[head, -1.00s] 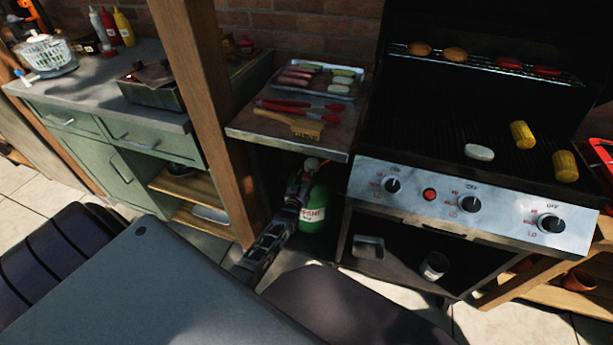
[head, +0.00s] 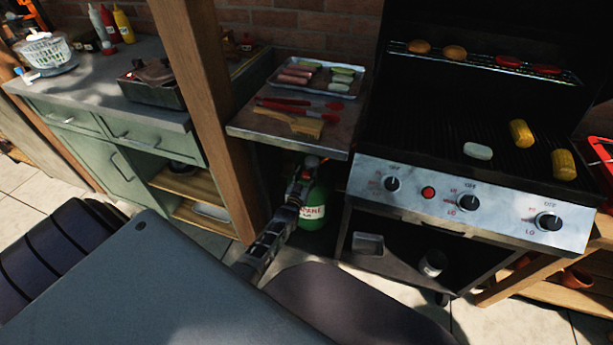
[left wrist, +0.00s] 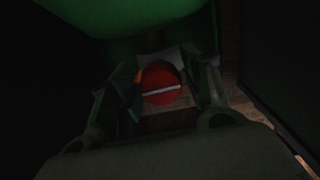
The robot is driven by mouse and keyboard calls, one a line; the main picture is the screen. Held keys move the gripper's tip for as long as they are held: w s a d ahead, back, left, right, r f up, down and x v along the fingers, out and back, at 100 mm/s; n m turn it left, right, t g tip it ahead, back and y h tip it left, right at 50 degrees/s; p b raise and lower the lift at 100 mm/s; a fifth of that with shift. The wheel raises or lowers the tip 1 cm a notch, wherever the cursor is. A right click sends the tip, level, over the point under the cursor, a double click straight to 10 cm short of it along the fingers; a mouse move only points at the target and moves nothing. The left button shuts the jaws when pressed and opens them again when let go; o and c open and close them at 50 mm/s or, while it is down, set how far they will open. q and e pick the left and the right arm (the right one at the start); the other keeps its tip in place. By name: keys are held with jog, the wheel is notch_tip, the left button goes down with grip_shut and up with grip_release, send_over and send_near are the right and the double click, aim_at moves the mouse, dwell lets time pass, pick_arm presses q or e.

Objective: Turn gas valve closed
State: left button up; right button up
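The green gas bottle (head: 313,212) with a white label stands under the side shelf, left of the grill. Its red valve knob (head: 311,161) shows at the top, partly hidden by my left gripper (head: 301,178). In the left wrist view the round red knob (left wrist: 162,83), with a pale bar across its face, sits between the two fingers of my left gripper (left wrist: 168,84). The fingers stand apart on either side, with a small gap visible at the right. The view is dark, so contact on the left side is unclear. My right gripper is not in view.
The grill's front panel (head: 470,205) stands right of the bottle, with an open compartment below. The side shelf (head: 290,137) with a tray and tongs is overhead. A wooden post (head: 205,110) rises just left of the bottle.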

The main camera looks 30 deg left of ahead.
pick_arm(q)
jog(key=shift+o, duration=0.2)
jog(key=shift+s, duration=0.1)
jog(key=v, duration=1.1)
jog(key=shift+s+d, duration=0.2)
jog(key=shift+s, duration=0.2)
dwell(0.4)
jog(key=shift+f, duration=0.1)
dwell(0.5)
